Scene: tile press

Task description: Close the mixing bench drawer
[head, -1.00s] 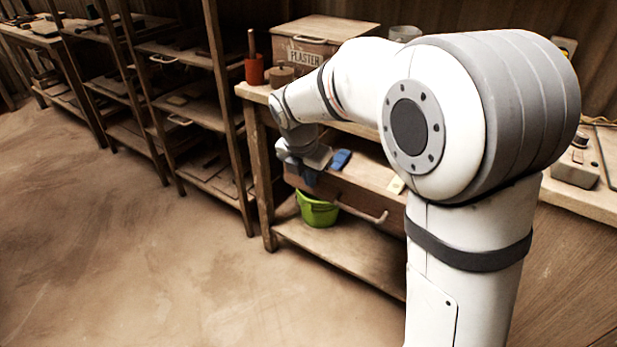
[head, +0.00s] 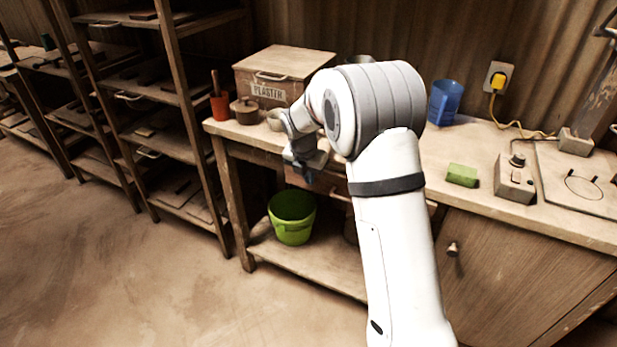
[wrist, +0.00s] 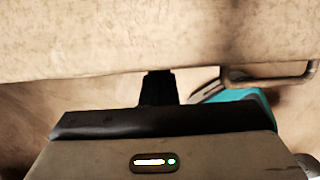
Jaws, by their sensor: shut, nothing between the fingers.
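The mixing bench drawer (head: 328,184) is under the bench top, behind and beside my gripper in the head view. Its bar handle (head: 340,196) shows just right of the gripper. No open drawer inside shows now, but my arm hides part of the front, so I cannot tell if it is fully flush. My gripper (head: 308,176) is shut and empty, at the left part of the drawer front. In the wrist view the dark fingers (wrist: 159,80) reach the lower edge of a pale wooden panel (wrist: 150,40), with the handle (wrist: 268,78) to the right; contact is unclear.
The bench top (head: 450,205) holds a plaster box (head: 275,85), a blue cup (head: 445,102), a green sponge (head: 462,175) and a control box (head: 514,180). A green bucket (head: 292,215) stands on the lower shelf. Shelving (head: 165,100) stands left; the floor in front is clear.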

